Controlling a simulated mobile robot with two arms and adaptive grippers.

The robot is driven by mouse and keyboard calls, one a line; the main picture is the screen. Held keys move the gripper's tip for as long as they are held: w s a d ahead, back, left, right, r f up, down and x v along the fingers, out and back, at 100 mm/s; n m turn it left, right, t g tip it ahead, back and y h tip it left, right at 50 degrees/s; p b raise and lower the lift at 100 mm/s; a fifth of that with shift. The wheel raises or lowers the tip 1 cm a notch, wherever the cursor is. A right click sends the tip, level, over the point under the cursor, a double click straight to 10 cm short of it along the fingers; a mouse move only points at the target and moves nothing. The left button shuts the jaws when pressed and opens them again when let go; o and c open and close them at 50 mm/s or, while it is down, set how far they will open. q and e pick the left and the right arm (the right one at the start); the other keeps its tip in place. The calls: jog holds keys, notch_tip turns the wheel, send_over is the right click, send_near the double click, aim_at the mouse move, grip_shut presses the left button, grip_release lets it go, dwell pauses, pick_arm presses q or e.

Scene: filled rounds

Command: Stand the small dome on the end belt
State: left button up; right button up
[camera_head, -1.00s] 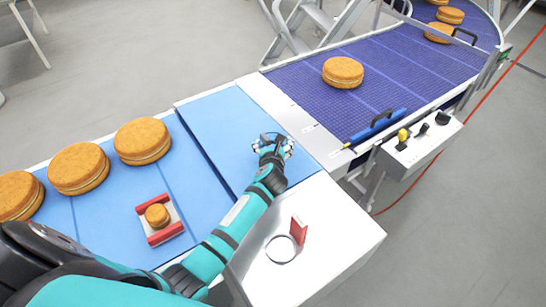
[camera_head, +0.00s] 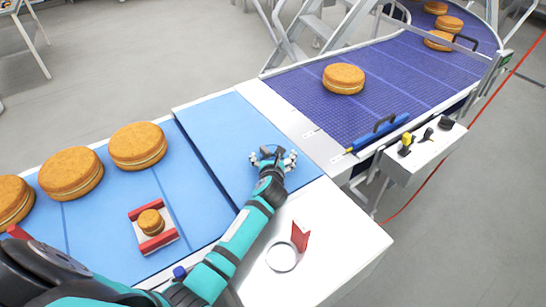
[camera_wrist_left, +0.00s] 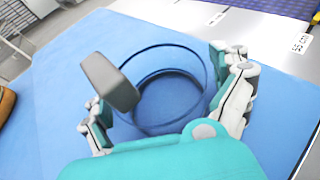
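The small dome (camera_wrist_left: 165,108) is clear, with a grey knob (camera_wrist_left: 110,82) on top. In the left wrist view it appears upright on the blue end belt (camera_wrist_left: 75,65). In the head view it is mostly hidden at my left gripper (camera_head: 272,160), over the right part of the raised end belt (camera_head: 215,120). The fingers are spread wide on either side of the dome, and the knob is not clamped between them. The left finger lies close to the knob; contact there is unclear. My right gripper is not in view.
Large round cakes (camera_head: 137,145) stand on the lower blue belt at left. A small cake (camera_head: 151,222) sits in a red-and-white holder (camera_head: 158,243). A purple belt (camera_head: 400,75) lies beyond.

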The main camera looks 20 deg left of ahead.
pick_arm(q)
jog(key=shift+r, duration=0.15)
jog(key=v, duration=1.2)
jog(key=shift+a+r, duration=0.1)
